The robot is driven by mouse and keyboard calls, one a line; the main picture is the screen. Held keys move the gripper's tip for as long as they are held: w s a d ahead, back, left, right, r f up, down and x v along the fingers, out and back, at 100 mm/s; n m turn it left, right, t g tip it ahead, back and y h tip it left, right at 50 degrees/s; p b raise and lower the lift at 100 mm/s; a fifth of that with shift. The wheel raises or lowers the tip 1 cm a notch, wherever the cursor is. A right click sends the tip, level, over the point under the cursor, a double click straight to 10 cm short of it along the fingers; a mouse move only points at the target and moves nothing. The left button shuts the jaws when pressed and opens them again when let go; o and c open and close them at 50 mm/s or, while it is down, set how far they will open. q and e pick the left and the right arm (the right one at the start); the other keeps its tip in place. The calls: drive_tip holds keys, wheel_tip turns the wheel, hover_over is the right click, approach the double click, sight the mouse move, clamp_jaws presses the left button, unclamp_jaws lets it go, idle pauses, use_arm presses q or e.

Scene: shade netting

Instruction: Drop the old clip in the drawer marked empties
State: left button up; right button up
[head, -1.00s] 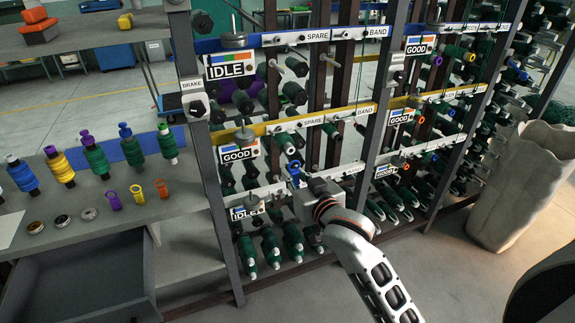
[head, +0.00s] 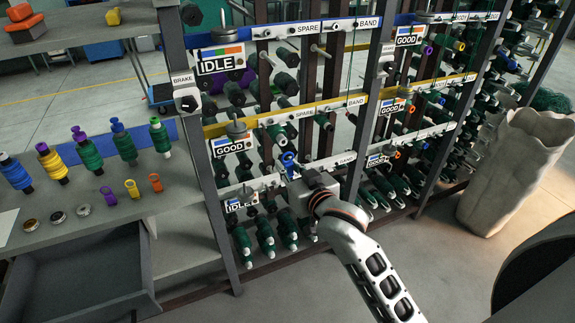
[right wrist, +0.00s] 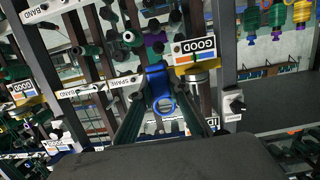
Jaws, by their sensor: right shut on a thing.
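A blue clip with a ring-shaped end (right wrist: 163,102) sits between the fingers of my right gripper (right wrist: 165,112) in the right wrist view. In the head view the blue clip (head: 288,159) shows small at the tip of my right gripper (head: 291,171), in front of the rack's lower rows. The gripper is shut on it. I cannot tell whether the clip touches the rack. An open, grey drawer (head: 75,280) is at the lower left under the bench, and its visible inside looks bare. No empties label is readable. My left gripper is not in view.
The bobbin rack (head: 228,215) stands close around my right gripper, with protruding spools and posts. The bench (head: 130,215) holds several bobbins, purple, yellow and orange clips (head: 132,188), and small round tins (head: 57,217). A pale, tall bin (head: 515,170) stands right. Floor in front is clear.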

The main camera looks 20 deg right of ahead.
sight(290, 172)
drive_tip(key=shift+s+d+p, duration=0.1)
drive_tip(key=shift+s+p, duration=0.9)
drive_tip(key=shift+s, duration=2.9)
